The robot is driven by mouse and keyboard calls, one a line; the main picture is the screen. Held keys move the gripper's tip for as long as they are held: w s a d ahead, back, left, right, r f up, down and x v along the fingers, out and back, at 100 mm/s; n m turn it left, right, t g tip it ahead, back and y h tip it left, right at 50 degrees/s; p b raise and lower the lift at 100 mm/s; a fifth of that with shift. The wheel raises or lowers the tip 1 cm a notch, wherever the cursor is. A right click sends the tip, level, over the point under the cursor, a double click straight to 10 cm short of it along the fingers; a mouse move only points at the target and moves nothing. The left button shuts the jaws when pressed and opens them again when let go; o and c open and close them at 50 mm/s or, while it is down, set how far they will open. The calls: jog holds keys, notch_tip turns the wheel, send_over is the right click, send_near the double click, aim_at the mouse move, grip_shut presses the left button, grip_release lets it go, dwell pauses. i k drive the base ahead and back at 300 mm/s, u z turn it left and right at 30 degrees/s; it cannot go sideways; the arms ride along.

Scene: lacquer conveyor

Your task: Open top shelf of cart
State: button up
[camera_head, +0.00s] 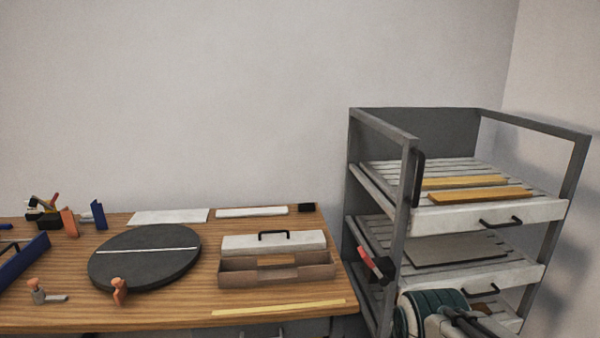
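The grey cart (406,210) stands at the right with several stacked shelves. Its top shelf (445,219) is a white slatted tray with a black handle (500,222) on its front. Two yellowish strips lie on it. I cannot tell whether it is pulled out at all; its front lies near the cart's front posts. A lower shelf (520,279) has its own handle, and a grey sheet lies on it. A teal and white part with dark rods, apparently my arm (432,309), covers the cart's lower front. I cannot make out my gripper's fingertips.
A wooden table (180,314) fills the left. It holds a black disc (130,268), a brown toolbox (290,274) and several small tools. A red and black object (376,265) is by the cart's left post. The space before the top handle looks clear.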

aim_at(429, 219)
jog(key=z, duration=0.05)
jog(key=k, duration=0.5)
jog(key=z, duration=1.85)
jog(key=i, duration=1.35)
jog(key=u, duration=2.05)
